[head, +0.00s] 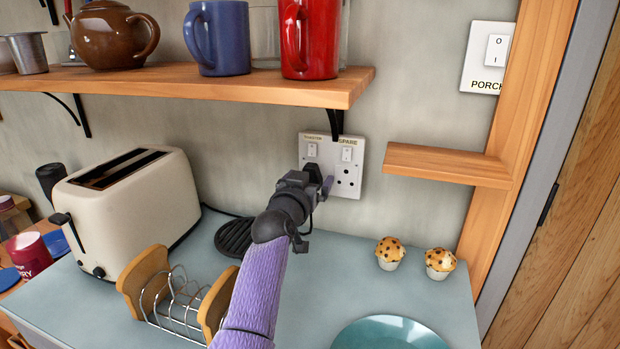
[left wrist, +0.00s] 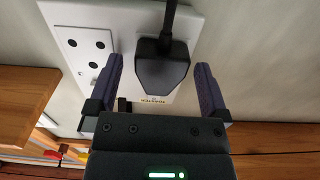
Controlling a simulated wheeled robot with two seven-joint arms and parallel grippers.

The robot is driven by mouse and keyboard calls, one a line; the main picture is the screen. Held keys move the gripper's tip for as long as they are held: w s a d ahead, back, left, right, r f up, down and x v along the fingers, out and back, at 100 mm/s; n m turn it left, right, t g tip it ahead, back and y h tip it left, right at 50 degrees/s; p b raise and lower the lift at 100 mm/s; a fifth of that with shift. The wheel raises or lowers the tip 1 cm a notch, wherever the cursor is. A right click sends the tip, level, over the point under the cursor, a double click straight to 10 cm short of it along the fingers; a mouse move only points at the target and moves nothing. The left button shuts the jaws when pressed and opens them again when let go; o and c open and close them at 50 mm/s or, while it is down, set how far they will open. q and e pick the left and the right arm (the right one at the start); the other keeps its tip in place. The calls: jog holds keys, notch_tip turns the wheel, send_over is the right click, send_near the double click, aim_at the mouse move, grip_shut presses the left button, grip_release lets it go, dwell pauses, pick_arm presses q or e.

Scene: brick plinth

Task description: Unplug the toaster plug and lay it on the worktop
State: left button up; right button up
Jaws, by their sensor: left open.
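The black toaster plug (left wrist: 162,70) sits in the socket marked toaster on the white double socket plate (head: 355,184), with its cord attached. The plate also shows in the left wrist view (left wrist: 72,22). My left gripper (left wrist: 160,62) is open, with one finger on each side of the plug and a visible gap at both sides. In the head view the left gripper (head: 316,184) is in front of the plate and hides much of the plug. The cream toaster (head: 135,215) stands on the blue-grey worktop (head: 330,265). My right gripper is not in view.
A toast rack (head: 170,295) is left of my left arm. A black coiled cord or round mat (head: 235,238) lies behind it. Two muffins (head: 389,250) and a teal plate (head: 390,335) are at the right. A shelf with mugs (head: 220,85) and a small ledge (head: 445,165) overhang.

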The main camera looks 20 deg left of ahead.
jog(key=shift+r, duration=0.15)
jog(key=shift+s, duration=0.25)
pick_arm(q)
jog(key=shift+c, duration=0.9)
grip_shut()
jog(key=s+p, duration=0.6)
jog(key=shift+a, duration=0.15)
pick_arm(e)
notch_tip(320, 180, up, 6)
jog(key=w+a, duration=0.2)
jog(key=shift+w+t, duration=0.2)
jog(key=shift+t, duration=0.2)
